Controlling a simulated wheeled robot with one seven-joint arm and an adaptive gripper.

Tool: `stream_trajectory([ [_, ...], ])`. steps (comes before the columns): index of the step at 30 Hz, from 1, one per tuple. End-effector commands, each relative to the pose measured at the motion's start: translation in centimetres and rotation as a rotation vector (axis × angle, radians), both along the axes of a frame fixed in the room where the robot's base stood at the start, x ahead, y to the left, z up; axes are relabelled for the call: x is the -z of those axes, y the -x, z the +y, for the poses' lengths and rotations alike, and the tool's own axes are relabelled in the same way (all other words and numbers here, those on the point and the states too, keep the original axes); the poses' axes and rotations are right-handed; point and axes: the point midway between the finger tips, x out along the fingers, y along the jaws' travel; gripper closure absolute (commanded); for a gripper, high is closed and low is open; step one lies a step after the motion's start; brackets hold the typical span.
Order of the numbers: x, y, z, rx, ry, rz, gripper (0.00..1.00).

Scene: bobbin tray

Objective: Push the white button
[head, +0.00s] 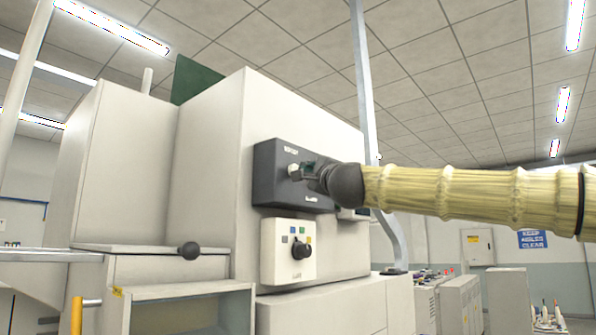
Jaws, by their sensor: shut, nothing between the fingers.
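A dark grey control box (268,188) is mounted on the side of the large cream machine. A small whitish knob-like button (293,170) shows on its face, just left of my gripper. My gripper (304,172) is shut and empty in front of the box, with its fingertips at or very near the button. I cannot tell whether they touch it. My gripper and wrist hide the right part of the box.
A white panel (272,270) with a black rotary knob (302,248) and small coloured marks sits below the box. A black ball handle (190,250) sticks out at left. A grey post (364,90) rises behind my arm. Cabinets (460,300) stand at the lower right.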

Motion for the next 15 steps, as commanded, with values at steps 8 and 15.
stream_trajectory([
  [8, 0.02, -0.13, 0.18, 0.0, 0.0, 0.0, 1.0],
  [15, 0.02, -0.25, 0.36, 0.0, 0.0, 0.0, 1.0],
])
